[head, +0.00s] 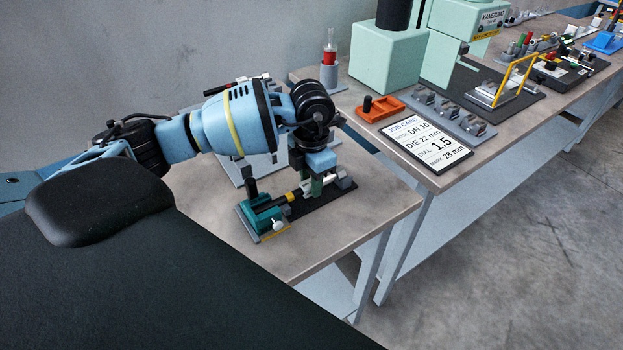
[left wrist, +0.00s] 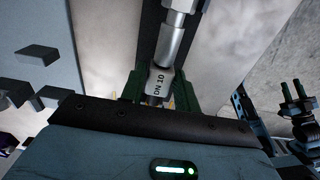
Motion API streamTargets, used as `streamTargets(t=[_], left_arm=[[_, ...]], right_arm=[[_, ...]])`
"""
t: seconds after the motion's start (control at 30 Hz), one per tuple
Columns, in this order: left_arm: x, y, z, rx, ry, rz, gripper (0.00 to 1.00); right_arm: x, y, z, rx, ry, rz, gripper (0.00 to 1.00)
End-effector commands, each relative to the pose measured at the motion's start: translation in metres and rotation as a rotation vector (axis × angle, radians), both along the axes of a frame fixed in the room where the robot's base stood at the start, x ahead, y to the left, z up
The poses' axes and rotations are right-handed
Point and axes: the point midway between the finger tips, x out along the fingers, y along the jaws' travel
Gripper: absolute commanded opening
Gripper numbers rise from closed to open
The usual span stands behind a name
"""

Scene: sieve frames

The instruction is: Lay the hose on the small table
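The small table (head: 215,200) stands at lower middle of the head view. My left gripper (head: 312,186) points down close above its right part. In the left wrist view the green fingers of my left gripper (left wrist: 158,90) closely flank a silver fitting marked DN 10 on the hose (left wrist: 163,78) and look shut on it. In the head view the hose (head: 310,181) shows as a short silver and dark piece with a yellow band. It runs toward a teal clamp block (head: 262,218); whether it is seated there I cannot tell. My right gripper (left wrist: 291,92) appears in the left wrist view, fingers apart, empty.
A dark plate (head: 332,200) lies under the hose. A grey stand (head: 232,168) is behind my left arm. The larger bench at the right holds an orange tray (head: 377,109), a job card (head: 432,142) and a pale green machine (head: 388,58). The small table's front is clear.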

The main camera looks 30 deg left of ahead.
Motion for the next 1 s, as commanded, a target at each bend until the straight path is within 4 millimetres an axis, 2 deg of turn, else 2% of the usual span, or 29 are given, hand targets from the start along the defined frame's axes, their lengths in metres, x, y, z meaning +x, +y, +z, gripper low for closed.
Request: streamTargets(t=[0.03, 0.13, 0.47, 0.57, 0.9, 1.0], left_arm=[[0.0, 0.0, 0.0, 0.0, 0.001, 0.0, 0.38], [0.0, 0.0, -0.001, 0.0, 0.001, 0.0, 0.51], [0.0, 0.0, -0.001, 0.0, 0.002, 0.0, 0.52], [0.001, 0.0, 0.009, 0.001, -0.001, 0.0, 0.52], [0.001, 0.0, 0.062, 0.0, -0.002, 0.001, 0.52], [0.001, 0.0, 0.071, 0.0, 0.0, 0.0, 0.52]], right_arm=[[0.0, 0.0, 0.0, 0.0, 0.0, 0.0, 0.36], [0.0, 0.0, 0.0, 0.0, 0.001, 0.0, 0.36], [-0.001, -0.001, 0.0, -0.005, 0.001, 0.004, 0.36], [-0.002, -0.003, -0.002, -0.01, 0.003, 0.009, 0.36], [-0.003, -0.004, -0.003, -0.013, 0.006, 0.012, 0.36], [-0.003, -0.004, -0.004, -0.012, 0.008, 0.01, 0.36]])
